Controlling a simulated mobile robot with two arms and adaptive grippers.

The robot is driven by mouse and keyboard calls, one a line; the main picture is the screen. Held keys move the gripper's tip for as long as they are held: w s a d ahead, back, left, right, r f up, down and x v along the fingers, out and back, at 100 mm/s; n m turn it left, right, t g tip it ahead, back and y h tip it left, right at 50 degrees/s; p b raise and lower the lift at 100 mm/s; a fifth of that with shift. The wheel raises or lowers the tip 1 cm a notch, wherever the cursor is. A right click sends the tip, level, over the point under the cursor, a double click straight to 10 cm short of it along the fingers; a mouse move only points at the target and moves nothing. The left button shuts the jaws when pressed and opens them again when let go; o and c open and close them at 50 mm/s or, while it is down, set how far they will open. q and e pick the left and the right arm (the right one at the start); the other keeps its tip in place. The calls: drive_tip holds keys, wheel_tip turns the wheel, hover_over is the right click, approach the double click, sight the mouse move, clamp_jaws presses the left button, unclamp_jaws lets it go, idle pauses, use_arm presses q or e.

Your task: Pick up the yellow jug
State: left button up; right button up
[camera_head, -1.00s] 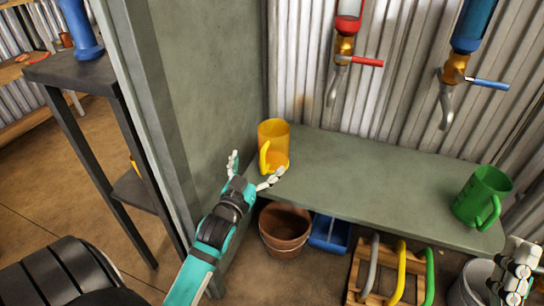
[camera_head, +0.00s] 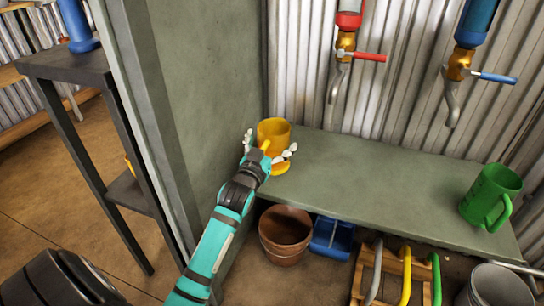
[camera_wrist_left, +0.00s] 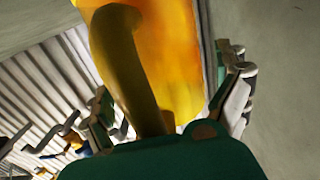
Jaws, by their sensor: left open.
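The yellow jug (camera_head: 272,133) stands upright on the left end of the grey-green shelf (camera_head: 370,180). My left gripper (camera_head: 270,150) is open at the jug, its fingers spread to the left and right of it. The gripper and wrist hide much of the jug's lower front in the head view. In the left wrist view the jug (camera_wrist_left: 180,50) fills the space between the open fingers, its handle (camera_wrist_left: 130,60) towards the palm. I cannot tell whether the fingers touch it. My right gripper is out of view.
A green jug (camera_head: 488,192) stands at the shelf's right end. A red-handled tap (camera_head: 345,50) and a blue-handled tap (camera_head: 460,70) hang above. A wall panel (camera_head: 205,90) is close on the left. Below are a brown pot (camera_head: 285,235) and a blue bin (camera_head: 330,238).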

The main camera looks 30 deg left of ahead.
use_arm(q)
drive_tip(key=c, duration=1.1)
drive_tip(key=shift+c, duration=0.2)
drive_tip(key=shift+r, duration=0.1)
